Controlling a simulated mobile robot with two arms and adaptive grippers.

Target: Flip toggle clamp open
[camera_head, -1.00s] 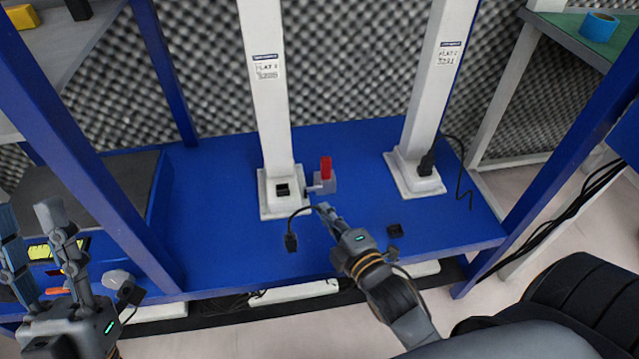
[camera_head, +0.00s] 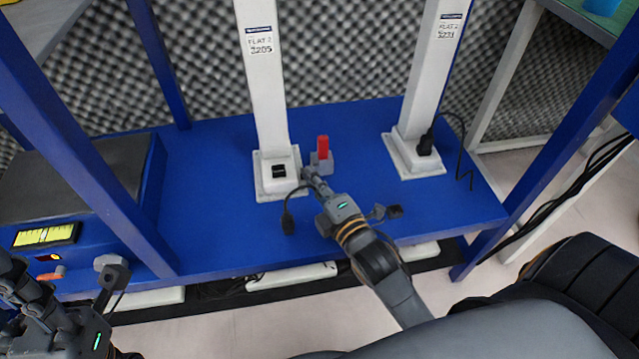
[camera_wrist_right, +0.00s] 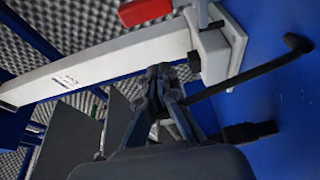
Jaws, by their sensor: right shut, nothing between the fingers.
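The toggle clamp (camera_head: 321,163) has a grey base and stands on the blue bench just right of the left white post's foot. Its red handle (camera_head: 323,147) stands upright in the head view. My right gripper (camera_head: 308,176) is shut and empty, its tips low beside the clamp's left front, near the post's foot; whether they touch is unclear. In the right wrist view the shut fingertips (camera_wrist_right: 160,74) are in front of the white post, and the red handle (camera_wrist_right: 146,10) is cut by the top edge. My left gripper (camera_head: 32,296) is partly cut off at lower left.
The left post (camera_head: 262,80) and right post (camera_head: 432,80) rise from the blue bench (camera_head: 215,190). A black cable with a plug (camera_head: 288,222) lies by my right gripper. A blue frame upright (camera_head: 90,150) stands at left. Bench space left of the clamp's post is clear.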

